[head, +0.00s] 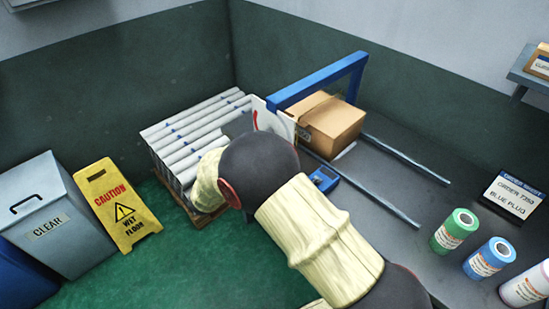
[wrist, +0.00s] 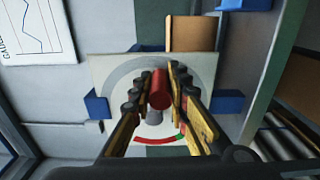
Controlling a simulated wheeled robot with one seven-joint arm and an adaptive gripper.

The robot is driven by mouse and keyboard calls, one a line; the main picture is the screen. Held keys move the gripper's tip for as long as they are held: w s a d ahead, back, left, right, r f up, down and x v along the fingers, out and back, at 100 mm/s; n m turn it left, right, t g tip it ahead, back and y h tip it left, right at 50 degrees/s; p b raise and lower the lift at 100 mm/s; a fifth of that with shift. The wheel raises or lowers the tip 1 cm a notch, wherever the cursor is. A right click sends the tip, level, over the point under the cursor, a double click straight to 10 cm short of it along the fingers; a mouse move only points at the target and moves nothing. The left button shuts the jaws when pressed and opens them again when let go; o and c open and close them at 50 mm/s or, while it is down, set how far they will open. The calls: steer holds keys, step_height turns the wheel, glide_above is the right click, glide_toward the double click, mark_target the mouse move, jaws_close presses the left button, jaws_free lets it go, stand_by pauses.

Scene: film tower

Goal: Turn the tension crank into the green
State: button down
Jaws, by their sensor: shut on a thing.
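My gripper (wrist: 156,82) is shut on the red crank handle (wrist: 160,92), with one finger on each side of it in the wrist view. A grey piece of the tension crank (wrist: 155,117) shows just below the handle. Behind it is a pale dial plate (wrist: 102,72) with a grey ring. A red band (wrist: 152,141) runs along the bottom of the ring and ends in a short green band (wrist: 181,137) at the right. I cannot make out a pointer. In the head view my arm hides the crank and most of the dial plate (head: 259,112).
A blue frame (head: 318,82) and a cardboard box (head: 333,122) stand beside the dial on the grey bench. White rolls (head: 192,130) are stacked to the left. A yellow wet-floor sign (head: 118,205) and a grey bin (head: 55,215) stand on the green floor.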

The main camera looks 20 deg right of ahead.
steer(key=shift+w+f+m+b, duration=0.1)
steer(key=shift+f+m+b, duration=0.85)
steer(key=shift+b, duration=0.35)
steer(key=shift+r, duration=0.1)
steer(key=c, duration=1.7)
jaws_free()
